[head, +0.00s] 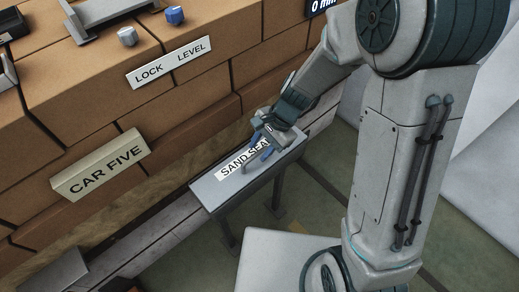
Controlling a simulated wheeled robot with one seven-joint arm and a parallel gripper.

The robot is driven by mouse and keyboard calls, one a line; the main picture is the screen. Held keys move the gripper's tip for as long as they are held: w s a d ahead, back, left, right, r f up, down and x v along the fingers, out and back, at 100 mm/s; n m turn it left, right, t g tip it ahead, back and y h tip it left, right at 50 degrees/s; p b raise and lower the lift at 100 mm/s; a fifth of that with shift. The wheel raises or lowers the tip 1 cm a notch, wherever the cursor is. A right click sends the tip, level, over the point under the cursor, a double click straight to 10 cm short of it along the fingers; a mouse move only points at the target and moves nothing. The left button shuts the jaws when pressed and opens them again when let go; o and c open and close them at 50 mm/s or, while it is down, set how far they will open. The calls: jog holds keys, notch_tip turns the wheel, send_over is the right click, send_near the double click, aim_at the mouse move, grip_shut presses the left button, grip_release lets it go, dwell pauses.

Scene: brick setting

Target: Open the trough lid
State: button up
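The trough (228,199) has a flat grey lid (213,192) on top and stands against the foot of the brick wall. The lid lies flat and looks closed. A white label reading "SAND SEA…" (232,168) is on it, its right end hidden by my gripper. A thin curved grey bar, perhaps a handle, shows beside the label close to my fingers. My gripper (262,145), with blue parts at its fingers, is over the right half of the lid. I cannot tell whether it touches the lid or bar, or how far the fingers are apart.
The green floor (310,190) lies in front.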

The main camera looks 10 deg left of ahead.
jog(key=shift+s+a+f, duration=0.1)
jog(key=shift+a+f, duration=0.1)
jog(key=shift+f, duration=0.3)
grip_shut()
jog(key=shift+r+p, duration=0.2)
jog(key=shift+p, duration=0.2)
